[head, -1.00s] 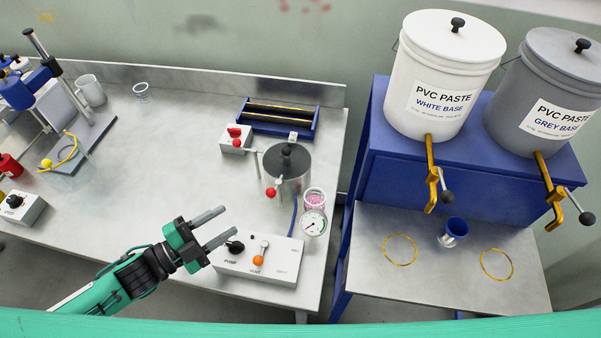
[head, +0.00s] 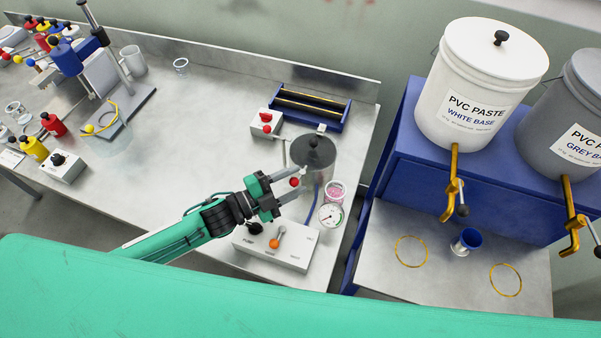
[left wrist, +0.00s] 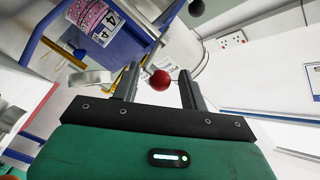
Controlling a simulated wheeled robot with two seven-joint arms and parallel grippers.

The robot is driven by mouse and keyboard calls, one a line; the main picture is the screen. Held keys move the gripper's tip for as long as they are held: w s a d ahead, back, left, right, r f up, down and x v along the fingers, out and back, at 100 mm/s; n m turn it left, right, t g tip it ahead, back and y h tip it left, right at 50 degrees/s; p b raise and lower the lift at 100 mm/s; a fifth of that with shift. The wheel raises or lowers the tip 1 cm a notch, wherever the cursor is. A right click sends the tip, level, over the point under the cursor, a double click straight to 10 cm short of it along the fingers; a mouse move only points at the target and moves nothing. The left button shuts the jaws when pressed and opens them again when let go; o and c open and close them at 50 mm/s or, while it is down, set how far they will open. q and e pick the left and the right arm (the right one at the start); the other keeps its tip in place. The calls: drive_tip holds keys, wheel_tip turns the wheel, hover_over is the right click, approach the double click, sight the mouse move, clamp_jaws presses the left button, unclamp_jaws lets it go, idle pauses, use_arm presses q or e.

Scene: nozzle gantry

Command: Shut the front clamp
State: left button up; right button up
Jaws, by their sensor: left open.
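The grey chamber pot (head: 314,165) with a dark lid stands at the right end of the bench. The front clamp's red ball knob (head: 294,182) is at the pot's front left side. My left gripper (head: 299,184) is open, with its fingers reaching toward the pot on either side of this knob. In the left wrist view a red ball (left wrist: 159,80) shows between the two open fingers (left wrist: 158,69); I see no finger clearly touching it. Another red ball knob (head: 267,129) shows at the pot's back left. The clamp's body is mostly hidden. My right gripper is not in view.
Below the gripper is a control box (head: 275,246) with an orange-knobbed lever. A blue roller stand (head: 308,106) is behind. The bench's middle is clear.

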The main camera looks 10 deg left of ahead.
use_arm(q)
drive_tip(key=shift+x, duration=1.2)
drive_tip(key=shift+c, duration=0.8)
clamp_jaws()
drive_tip(key=shift+s+d+f+n+t+y, duration=0.1)
drive_tip(key=shift+d+n+t+y, duration=0.15)
drive_tip(key=shift+n+t+y, duration=0.65)
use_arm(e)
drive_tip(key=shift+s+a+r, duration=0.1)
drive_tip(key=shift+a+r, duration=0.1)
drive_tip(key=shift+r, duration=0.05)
